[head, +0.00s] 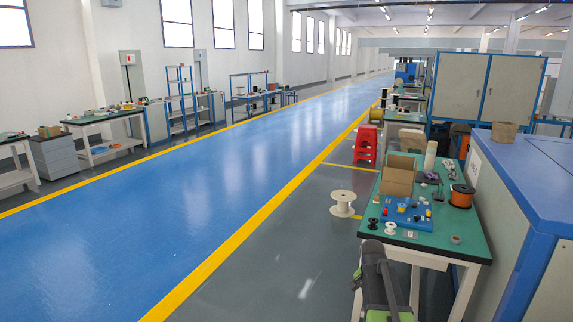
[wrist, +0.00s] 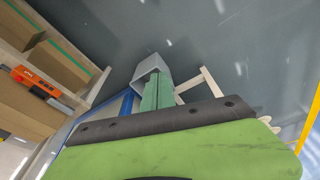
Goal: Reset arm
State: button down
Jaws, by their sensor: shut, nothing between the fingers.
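My gripper (wrist: 165,122) spans the lower part of the wrist view as a wide green piece with a dark strip along its edge. It is shut with nothing held. In the head view my dark and green arm (head: 379,280) stands at the bottom, right of centre, in front of the near corner of a green-topped workbench (head: 450,245). It hides part of that bench's front edge and leg. The arm's lower part is cut off by the frame.
The bench carries a cardboard box (head: 397,176), an orange spool (head: 461,195) and several small parts. A white spool (head: 343,203) and stacked red stools (head: 366,145) stand on the floor. A blue and white machine (head: 530,190) borders the right. The blue aisle (head: 190,190) is clear.

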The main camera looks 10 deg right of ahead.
jog(key=s+a+r+n+p, duration=0.1)
jog(key=a+n, duration=0.1)
jog(key=a, duration=0.5)
jog(key=s+a+r+n, duration=0.1)
jog(key=s+a+n, duration=0.1)
jog(key=a, duration=0.6)
jog(key=s+a+n+g+y, duration=0.1)
jog(key=s+a+n, duration=0.5)
jog(key=s+a, duration=0.1)
jog(key=shift+s+a+n+y+p, duration=0.3)
jog(key=shift+s+n+y+p, duration=0.1)
jog(key=shift+s, duration=0.15)
